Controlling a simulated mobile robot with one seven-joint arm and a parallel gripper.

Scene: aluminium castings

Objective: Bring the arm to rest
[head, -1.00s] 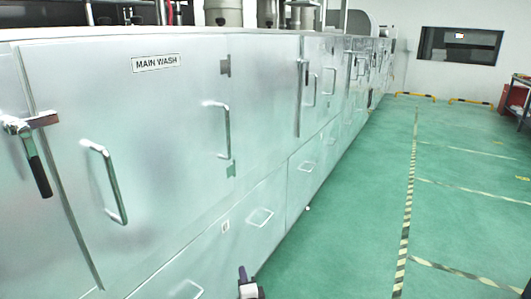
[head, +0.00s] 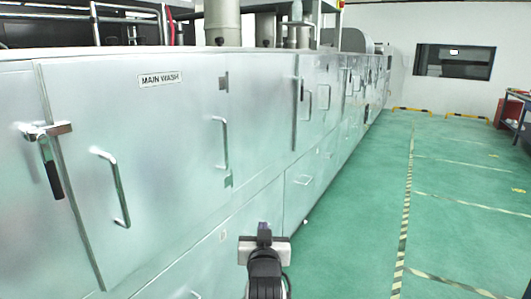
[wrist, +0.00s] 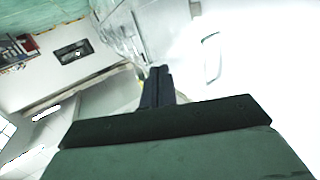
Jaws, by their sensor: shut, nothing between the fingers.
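My gripper (head: 264,230) shows at the bottom middle of the head view, in front of the lower part of the metal washing line. Its dark fingers point up and away from me. In the wrist view the two dark fingers (wrist: 157,86) lie together, shut with nothing between them. My arm shows below the gripper in the head view and runs out of the bottom edge.
The long metal cabinet line (head: 160,130), with a MAIN WASH label (head: 160,80), door handles (head: 110,187) and a black-gripped latch (head: 50,165), fills the left. Green floor (head: 460,210) with striped tape lies open at right. A trolley (head: 515,115) stands at far right.

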